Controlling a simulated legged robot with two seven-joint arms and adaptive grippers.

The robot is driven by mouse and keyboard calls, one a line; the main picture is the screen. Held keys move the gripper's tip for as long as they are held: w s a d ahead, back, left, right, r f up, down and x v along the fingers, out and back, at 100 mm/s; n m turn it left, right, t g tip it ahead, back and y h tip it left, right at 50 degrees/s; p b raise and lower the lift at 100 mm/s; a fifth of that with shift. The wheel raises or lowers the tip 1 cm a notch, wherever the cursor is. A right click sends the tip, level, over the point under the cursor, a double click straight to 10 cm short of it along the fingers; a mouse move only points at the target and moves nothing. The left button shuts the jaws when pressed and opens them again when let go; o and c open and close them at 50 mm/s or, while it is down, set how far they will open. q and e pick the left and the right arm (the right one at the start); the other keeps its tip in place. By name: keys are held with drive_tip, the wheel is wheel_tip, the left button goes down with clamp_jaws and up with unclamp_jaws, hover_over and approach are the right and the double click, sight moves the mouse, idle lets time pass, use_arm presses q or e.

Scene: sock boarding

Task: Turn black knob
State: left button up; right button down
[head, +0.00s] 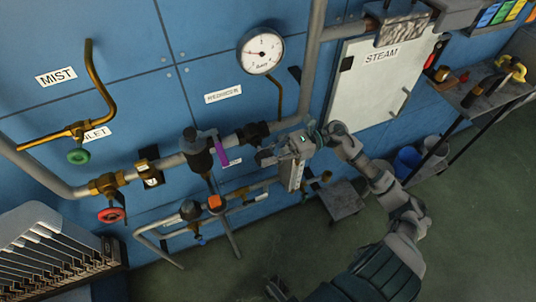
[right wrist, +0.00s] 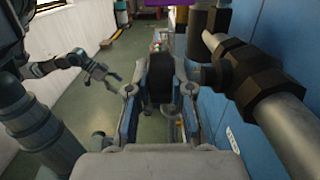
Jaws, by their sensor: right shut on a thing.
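My right gripper (head: 264,158) reaches in from the right, just below the grey pipe and right of the dark regulator (head: 196,150). In the right wrist view its two fingers (right wrist: 159,95) are shut on a black piece between them, which looks like the black knob (right wrist: 159,78). In the head view I cannot make out the knob, as the gripper is around it. My left gripper (right wrist: 103,76) shows in the right wrist view, apart from the pipework, with its fingers spread and nothing between them.
The grey pipe with a black hex fitting (right wrist: 248,75) runs close beside my right gripper. A purple tag (head: 221,152) is at the regulator. A gauge (head: 261,51), green valve wheel (head: 79,156) and red valve wheel (head: 111,215) are on the pipework.

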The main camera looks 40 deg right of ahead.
drive_tip(key=c, duration=1.1)
unclamp_jaws()
drive_tip(key=shift+w+d+r, duration=0.15)
drive_tip(key=shift+r, duration=0.1)
drive_tip(key=shift+o, duration=0.3)
drive_tip(key=shift+f, duration=0.1)
drive_tip(key=shift+f, duration=0.1)
drive_tip(key=v, duration=1.2)
